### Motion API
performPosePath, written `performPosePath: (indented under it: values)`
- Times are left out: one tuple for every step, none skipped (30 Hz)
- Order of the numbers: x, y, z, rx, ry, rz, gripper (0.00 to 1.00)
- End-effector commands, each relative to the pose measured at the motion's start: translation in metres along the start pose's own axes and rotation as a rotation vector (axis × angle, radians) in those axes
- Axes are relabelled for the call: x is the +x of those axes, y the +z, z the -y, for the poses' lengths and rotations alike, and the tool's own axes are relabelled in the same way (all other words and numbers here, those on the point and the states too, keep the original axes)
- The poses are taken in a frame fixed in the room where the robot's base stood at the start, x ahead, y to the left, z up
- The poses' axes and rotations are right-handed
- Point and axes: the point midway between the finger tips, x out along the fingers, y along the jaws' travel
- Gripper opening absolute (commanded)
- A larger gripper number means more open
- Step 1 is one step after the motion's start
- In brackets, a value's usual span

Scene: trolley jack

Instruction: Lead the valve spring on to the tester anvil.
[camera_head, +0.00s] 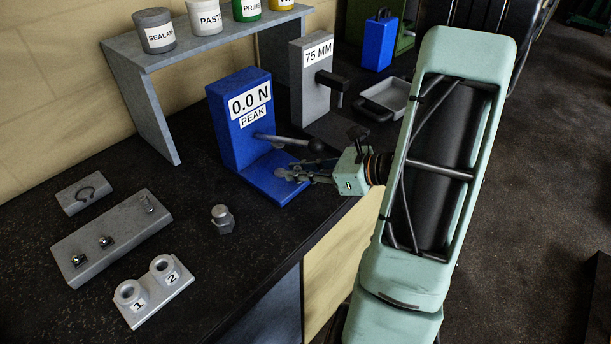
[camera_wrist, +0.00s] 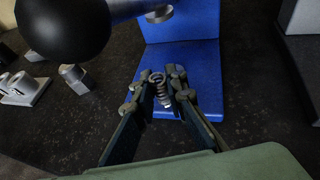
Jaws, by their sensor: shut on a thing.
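The blue spring tester (camera_head: 240,115) stands on the dark bench, its display reading 0.0 N PEAK. Its blue base with the anvil area (camera_head: 262,178) reaches forward toward my gripper (camera_head: 297,173). In the wrist view, my gripper (camera_wrist: 162,92) is shut on the valve spring (camera_wrist: 160,84), a small grey coil held upright between the fingertips. The spring appears over the blue base (camera_wrist: 190,62); I cannot tell whether it touches. A round metal press foot (camera_wrist: 160,14) shows just beyond and above the spring. In the head view the spring is mostly hidden by the fingers.
The tester's lever with a black ball knob (camera_wrist: 62,28) hangs close to my gripper at the left. A grey 75 MM gauge stand (camera_head: 311,75) is beside the tester. A numbered two-cup holder (camera_head: 150,290) and a grey block (camera_head: 110,237) stand at the left.

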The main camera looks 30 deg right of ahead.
Motion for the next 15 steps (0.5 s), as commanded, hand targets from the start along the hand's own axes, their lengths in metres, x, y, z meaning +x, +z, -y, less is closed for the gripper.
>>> performPosePath:
  values:
    - [0.005, 0.001, 0.001, -0.001, 0.001, 0.000, 0.00]
    - [0.007, 0.001, 0.002, 0.000, 0.001, 0.000, 0.00]
    - [0.009, 0.002, 0.003, 0.000, 0.001, 0.000, 0.00]
    - [0.012, 0.003, 0.004, 0.000, 0.001, 0.000, 0.00]
    - [0.014, 0.003, 0.004, 0.000, 0.001, 0.000, 0.00]
    - [0.017, 0.004, 0.005, 0.000, 0.001, 0.000, 0.00]
    - [0.019, 0.005, 0.006, -0.001, 0.001, 0.000, 0.00]
    - [0.021, 0.006, 0.007, -0.001, 0.001, 0.001, 0.00]
    - [0.024, 0.007, 0.008, -0.001, 0.001, 0.000, 0.00]
    - [0.026, 0.007, 0.008, -0.001, 0.001, 0.000, 0.00]
    - [0.029, 0.008, 0.009, -0.001, 0.001, 0.000, 0.00]
    - [0.032, 0.008, 0.010, -0.001, 0.001, 0.000, 0.00]
    - [0.034, 0.009, 0.011, 0.000, 0.001, 0.000, 0.00]
    - [0.036, 0.009, 0.011, 0.000, 0.001, 0.000, 0.00]
    - [0.039, 0.010, 0.012, 0.000, 0.001, 0.001, 0.00]
